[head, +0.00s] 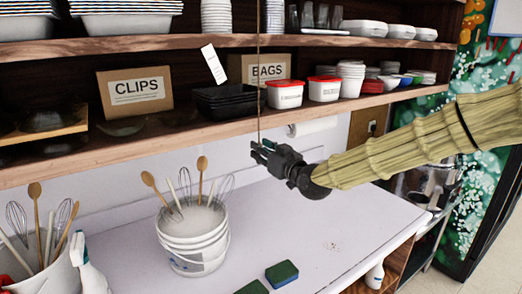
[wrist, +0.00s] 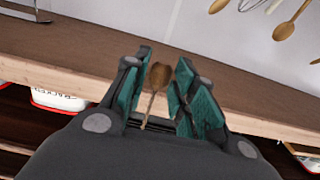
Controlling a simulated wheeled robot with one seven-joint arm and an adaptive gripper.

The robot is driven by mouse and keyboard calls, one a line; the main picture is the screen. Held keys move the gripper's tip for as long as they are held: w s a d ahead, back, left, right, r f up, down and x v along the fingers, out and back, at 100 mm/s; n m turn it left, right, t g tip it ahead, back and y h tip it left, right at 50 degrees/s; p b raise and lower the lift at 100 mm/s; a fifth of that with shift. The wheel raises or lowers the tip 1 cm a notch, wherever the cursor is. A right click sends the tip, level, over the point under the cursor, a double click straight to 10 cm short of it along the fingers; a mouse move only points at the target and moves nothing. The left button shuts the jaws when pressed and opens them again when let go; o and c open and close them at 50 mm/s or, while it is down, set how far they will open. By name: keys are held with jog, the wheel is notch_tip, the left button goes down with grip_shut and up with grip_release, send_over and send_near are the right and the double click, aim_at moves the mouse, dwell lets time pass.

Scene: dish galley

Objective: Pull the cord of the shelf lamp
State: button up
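The lamp's thin brown cord (head: 258,75) hangs down in front of the shelves in the head view; the lamp itself is out of sight. In the wrist view a wooden pull knob (wrist: 158,75) on the cord (wrist: 149,110) shows between the fingers of my gripper (wrist: 160,92). The fingers are apart, with a gap visible on both sides of the knob, so they do not appear to grip it. In the head view my gripper (head: 262,150) is at the cord's lower end, above the counter and just below the lower shelf; it hides the knob there.
A white utensil bucket (head: 193,240) stands on the counter. The counter (head: 300,215) below my gripper is mostly clear.

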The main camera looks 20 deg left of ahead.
jog(key=shift+c, duration=1.1)
